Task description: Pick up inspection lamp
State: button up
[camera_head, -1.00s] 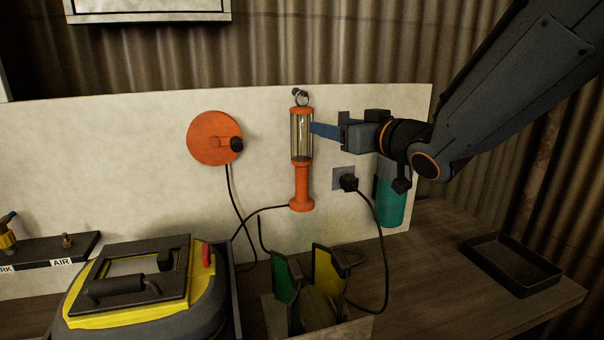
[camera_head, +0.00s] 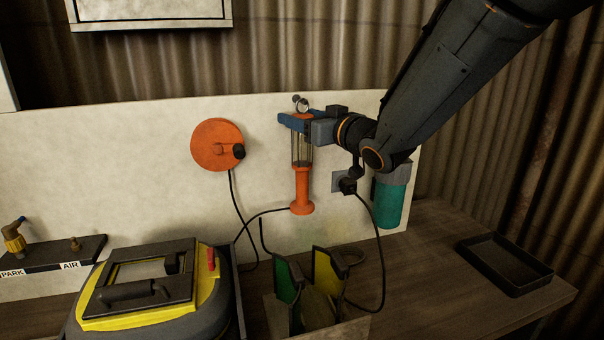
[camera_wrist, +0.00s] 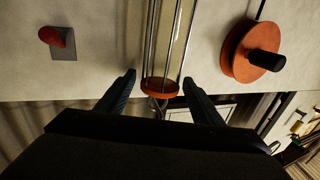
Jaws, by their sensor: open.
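The inspection lamp (camera_head: 302,180) hangs upright by its ring from a hook on the pale back panel. It has an orange handle, a caged clear tube and an orange top cap. My gripper (camera_head: 289,121) is at the upper part of the cage, just below the cap, coming from the right. In the wrist view my gripper (camera_wrist: 157,78) is open, with one finger on each side of the lamp (camera_wrist: 160,86) near its orange cap. A gap shows between each finger and the lamp there. In the head view my gripper hides part of the lamp's top.
An orange reel (camera_head: 217,145) is on the panel to the left. A black plug (camera_head: 347,184) and a green cylinder (camera_head: 390,203) are to the right. Below are a yellow-black case (camera_head: 150,290), a box with green and yellow pieces (camera_head: 329,272), and an empty black tray (camera_head: 503,265).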

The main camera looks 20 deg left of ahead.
grip_shut()
dwell(0.3)
jog(key=shift+r, duration=0.15)
